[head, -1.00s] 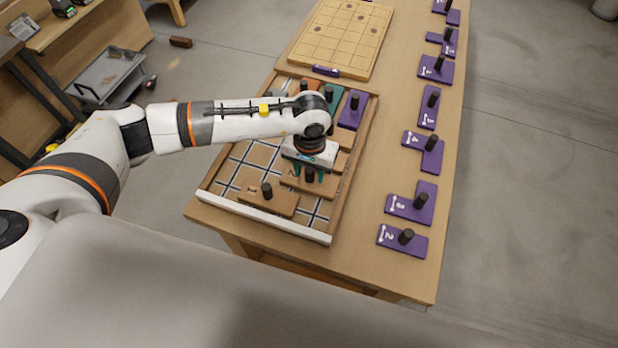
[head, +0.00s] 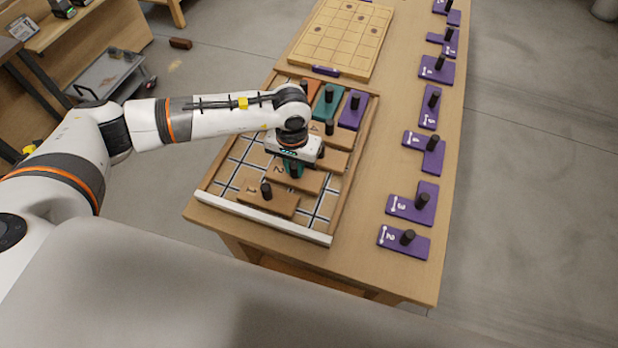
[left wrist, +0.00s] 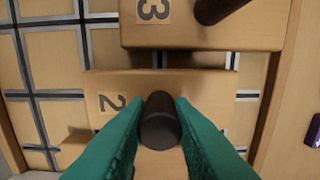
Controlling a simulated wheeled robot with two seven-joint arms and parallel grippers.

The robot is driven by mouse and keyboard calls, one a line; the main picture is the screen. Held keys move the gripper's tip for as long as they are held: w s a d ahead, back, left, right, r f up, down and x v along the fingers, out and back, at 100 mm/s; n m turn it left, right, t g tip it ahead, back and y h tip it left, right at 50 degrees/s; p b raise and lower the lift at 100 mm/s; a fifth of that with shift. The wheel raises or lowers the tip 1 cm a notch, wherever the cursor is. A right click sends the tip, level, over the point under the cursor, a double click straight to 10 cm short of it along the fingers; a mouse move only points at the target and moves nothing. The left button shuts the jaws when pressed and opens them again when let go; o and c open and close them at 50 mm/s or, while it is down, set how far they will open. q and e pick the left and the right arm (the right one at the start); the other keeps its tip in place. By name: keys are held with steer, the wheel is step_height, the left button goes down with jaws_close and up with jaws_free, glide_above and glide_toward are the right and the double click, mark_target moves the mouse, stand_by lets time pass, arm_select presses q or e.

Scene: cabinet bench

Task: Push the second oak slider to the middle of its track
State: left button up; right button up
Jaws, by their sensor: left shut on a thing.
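The second oak slider (head: 309,183) is a flat brown block lying across a track of the tray. In the left wrist view this slider (left wrist: 105,84) shows the number 2. My left gripper (head: 293,171) is shut on its dark upright knob (left wrist: 160,122), with one teal finger on each side. In the head view the gripper hides the knob. Free track squares show to the left of the slider, and a smaller strip of track shows to its right. My right gripper is not in view.
A front oak slider (head: 262,203) and the slider marked 3 (left wrist: 200,35) lie on either side. Orange, teal (head: 326,103) and purple blocks fill the tray's far end. Several purple pieces (head: 408,206) stand on the table at right. A gridded board (head: 345,42) lies behind.

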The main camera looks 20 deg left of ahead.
mark_target(280, 170)
arm_select(q)
steer(key=shift+a+b, duration=0.5)
steer(key=shift+a, duration=1.45)
steer(key=o, duration=0.8)
steer(key=shift+c, duration=0.2)
steer(key=shift+r, duration=0.15)
steer(key=shift+r+p, duration=1.4)
steer(key=shift+r, duration=1.45)
steer(key=shift+r+p, duration=0.3)
steer(key=shift+r, duration=0.5)
